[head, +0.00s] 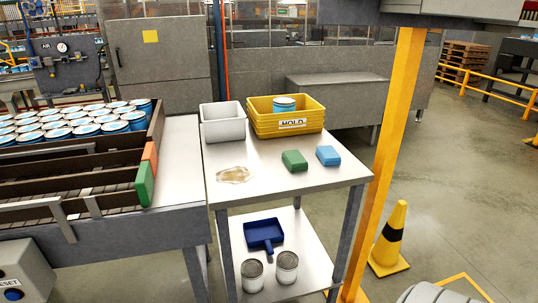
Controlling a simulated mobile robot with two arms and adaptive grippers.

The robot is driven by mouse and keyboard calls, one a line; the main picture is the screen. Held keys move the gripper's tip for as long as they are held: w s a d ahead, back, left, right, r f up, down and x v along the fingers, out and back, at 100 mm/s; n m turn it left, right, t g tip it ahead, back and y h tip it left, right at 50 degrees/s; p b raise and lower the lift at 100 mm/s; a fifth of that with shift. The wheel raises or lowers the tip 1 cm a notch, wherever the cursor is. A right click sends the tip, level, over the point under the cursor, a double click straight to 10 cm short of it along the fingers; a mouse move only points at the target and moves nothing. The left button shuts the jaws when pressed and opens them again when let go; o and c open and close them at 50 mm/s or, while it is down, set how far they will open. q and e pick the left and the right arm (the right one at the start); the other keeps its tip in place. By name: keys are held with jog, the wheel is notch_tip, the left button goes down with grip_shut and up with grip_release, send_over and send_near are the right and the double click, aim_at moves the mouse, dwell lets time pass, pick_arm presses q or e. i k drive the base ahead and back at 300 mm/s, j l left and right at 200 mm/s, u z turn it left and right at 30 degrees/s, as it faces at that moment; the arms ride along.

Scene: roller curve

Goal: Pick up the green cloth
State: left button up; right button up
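The green cloth (294,160) is a small folded block lying flat on the grey metal side table (275,190), right of the middle of its top. A blue cloth (328,155) of similar shape lies just to its right, with a narrow gap between them. Neither of my grippers shows in the head view, so their state and place cannot be seen. Nothing covers the green cloth.
A yellow HOLD bin (262,125) with a blue can and a grey bin (222,127) stand behind the cloths. A clear puddle (234,175) lies left. A yellow post (393,150) and cone (391,235) stand right. The conveyor (60,185) with several cans is left.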

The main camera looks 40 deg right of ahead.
aim_at(295, 161)
jog(key=z, duration=1.55)
jog(key=i+l+z, duration=0.1)
jog(key=i+z, duration=0.15)
jog(key=i, duration=0.15)
jog(key=i+z, duration=0.3)
jog(key=i, duration=0.1)
